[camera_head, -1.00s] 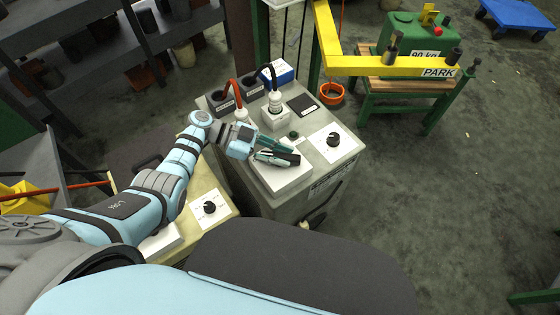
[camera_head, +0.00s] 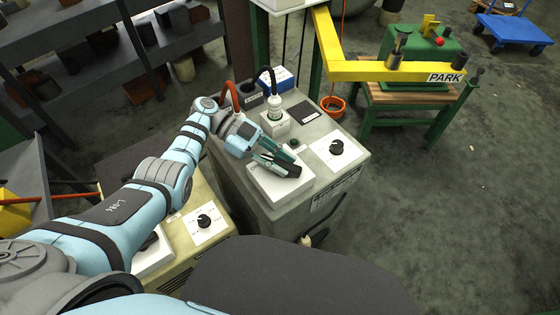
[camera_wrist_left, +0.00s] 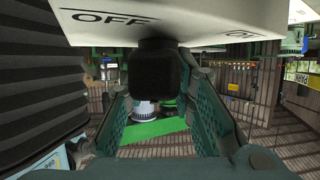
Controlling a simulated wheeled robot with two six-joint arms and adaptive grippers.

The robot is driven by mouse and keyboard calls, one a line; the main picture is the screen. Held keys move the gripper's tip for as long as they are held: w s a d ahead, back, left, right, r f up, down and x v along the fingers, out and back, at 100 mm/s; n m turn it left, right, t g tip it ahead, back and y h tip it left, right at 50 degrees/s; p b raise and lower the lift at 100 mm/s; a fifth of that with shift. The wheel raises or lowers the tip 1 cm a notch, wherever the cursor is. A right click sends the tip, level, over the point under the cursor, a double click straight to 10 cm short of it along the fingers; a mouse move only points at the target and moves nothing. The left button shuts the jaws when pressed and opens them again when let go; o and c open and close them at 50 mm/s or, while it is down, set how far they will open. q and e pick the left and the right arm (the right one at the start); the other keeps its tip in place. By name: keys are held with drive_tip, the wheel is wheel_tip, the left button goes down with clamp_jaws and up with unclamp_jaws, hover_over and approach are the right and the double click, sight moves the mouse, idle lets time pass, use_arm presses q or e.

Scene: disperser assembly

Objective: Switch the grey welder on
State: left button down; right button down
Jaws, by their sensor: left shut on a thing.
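The grey welder (camera_head: 318,128) stands in the middle of the head view, with a white switch plate (camera_head: 270,200) on its near top edge. My left gripper (camera_head: 293,166) reaches in over this plate from the left. In the left wrist view, the black switch handle (camera_wrist_left: 155,78) sits between the two green fingers of my left gripper (camera_wrist_left: 160,95), and the gripper is shut on it. The word OFF shows on the white plate beside the handle's base. The fingers hide much of the handle in the head view. My right gripper is out of view.
A white dial plate with a black knob (camera_head: 337,147) is on the welder's right. A cable plug (camera_head: 274,105) stands behind my gripper. A beige machine (camera_head: 218,240) with its own dial is at lower left. A yellow beam (camera_head: 390,70) and a green stand are at upper right.

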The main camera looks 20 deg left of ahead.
sight(280, 163)
use_arm(q)
drive_tip(key=c, duration=1.4)
unclamp_jaws()
drive_tip(key=shift+s+f, duration=0.1)
wheel_tip(280, 163, up, 10)
drive_tip(key=shift+r, duration=0.1)
